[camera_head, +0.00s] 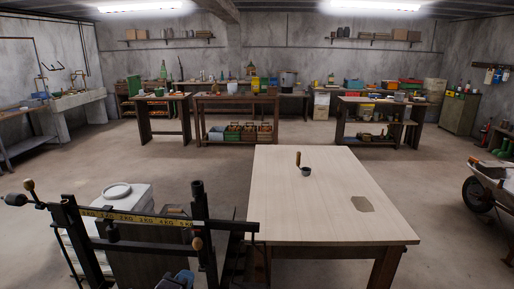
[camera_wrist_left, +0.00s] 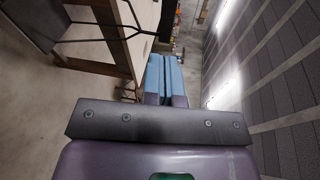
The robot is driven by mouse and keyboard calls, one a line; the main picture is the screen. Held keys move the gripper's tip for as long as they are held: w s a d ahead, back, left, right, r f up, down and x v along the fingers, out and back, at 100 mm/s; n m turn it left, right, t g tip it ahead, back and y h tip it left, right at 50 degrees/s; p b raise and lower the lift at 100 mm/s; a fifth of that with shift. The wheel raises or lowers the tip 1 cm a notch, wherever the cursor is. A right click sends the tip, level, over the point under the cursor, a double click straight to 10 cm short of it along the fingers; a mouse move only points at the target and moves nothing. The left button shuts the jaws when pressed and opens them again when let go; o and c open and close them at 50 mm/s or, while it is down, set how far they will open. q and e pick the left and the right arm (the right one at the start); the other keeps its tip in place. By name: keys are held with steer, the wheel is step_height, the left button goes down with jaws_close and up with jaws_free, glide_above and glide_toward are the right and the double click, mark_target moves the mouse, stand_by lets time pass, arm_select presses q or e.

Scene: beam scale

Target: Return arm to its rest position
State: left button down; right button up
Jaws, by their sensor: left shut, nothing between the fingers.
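My left gripper (camera_head: 184,278) shows at the bottom edge of the head view, low beside the beam scale. Its blue fingers (camera_wrist_left: 165,78) are together and empty in the left wrist view. The beam scale (camera_head: 207,235) has a dark upright frame and a yellow graduated bar (camera_head: 135,217) marked in KG. A dark ball-like weight (camera_head: 15,199) sits at the bar's far left end. A small wooden knob (camera_head: 197,243) hangs near its right end. My right gripper is not in view.
A pale wooden table (camera_head: 300,215) stands right of the scale. On it are a small dark cup (camera_head: 306,172), an upright wooden-handled item (camera_head: 298,159) and a flat greyish piece (camera_head: 362,204). A white lidded container (camera_head: 117,192) stands behind the scale. A wheelbarrow (camera_head: 485,190) is at far right.

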arm_select(q)
steer(key=s+a+f+n+g+y, duration=0.1)
steer(key=s+a+f+n+g, duration=0.1)
steer(key=s+a+f+n, duration=0.3)
steer(key=s+a+f+n+g+y, duration=0.2)
steer(key=s+a+f+n, duration=0.3)
steer(key=s+f+n, duration=0.6)
steer(key=s+n, duration=0.5)
steer(key=s, duration=0.2)
steer(key=shift+a+f+y, duration=0.15)
steer(key=shift+f+y, duration=0.1)
steer(key=shift+y, duration=0.05)
stand_by(0.5)
